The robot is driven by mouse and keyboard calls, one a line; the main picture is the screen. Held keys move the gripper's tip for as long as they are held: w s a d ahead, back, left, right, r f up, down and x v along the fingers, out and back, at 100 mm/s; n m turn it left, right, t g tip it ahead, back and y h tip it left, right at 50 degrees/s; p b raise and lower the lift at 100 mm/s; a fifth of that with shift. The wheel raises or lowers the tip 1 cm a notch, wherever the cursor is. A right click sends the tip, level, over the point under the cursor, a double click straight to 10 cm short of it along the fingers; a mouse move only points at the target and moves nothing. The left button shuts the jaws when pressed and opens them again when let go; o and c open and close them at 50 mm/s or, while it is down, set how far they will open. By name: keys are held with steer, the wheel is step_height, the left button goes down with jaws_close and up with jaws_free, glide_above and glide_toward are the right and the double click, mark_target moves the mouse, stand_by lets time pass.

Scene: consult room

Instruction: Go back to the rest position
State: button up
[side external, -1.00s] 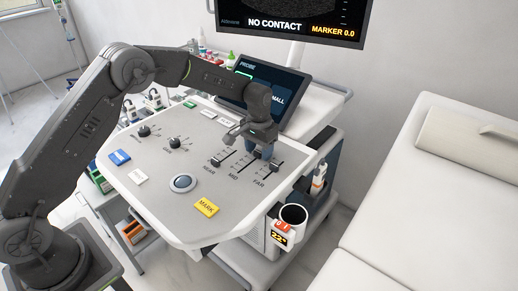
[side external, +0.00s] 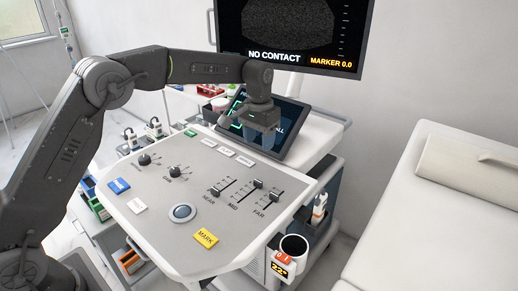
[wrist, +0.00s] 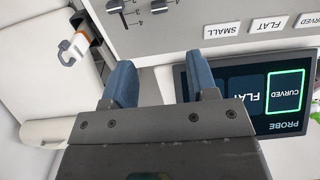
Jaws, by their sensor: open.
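My gripper (side external: 262,135) hangs above the far edge of the grey control panel (side external: 150,190), in front of the tilted probe screen (side external: 293,135). In the wrist view its two blue fingers (wrist: 162,85) stand apart with nothing between them. The panel's sliders (side external: 243,194), labelled NEAR, MID and FAR, are below and clear of the gripper. My arm reaches in from the left and hides part of the background. The wrist view shows the probe screen (wrist: 245,100) at the right with CURVED outlined in green.
A monitor (side external: 292,30) above reads NO CONTACT and MARKER 0.0, close to my wrist. A cup-like holder (side external: 293,248) and a white-and-orange probe (side external: 319,208) sit at the panel's right side. A cream couch (side external: 430,235) stands at the right. Space above the panel's front is free.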

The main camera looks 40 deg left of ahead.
steer(key=shift+r, duration=0.1)
steer(key=s+a+r+t, duration=0.1)
steer(key=s+r+t, duration=0.2)
steer(key=s+r, duration=1)
steer(key=s+f+t, duration=0.1)
steer(key=s+f, duration=0.1)
steer(key=s, duration=0.8)
steer(key=s+f+t, duration=0.1)
steer(key=s+f, duration=0.2)
steer(key=s, duration=0.8)
steer(key=shift+a+f+t, duration=0.3)
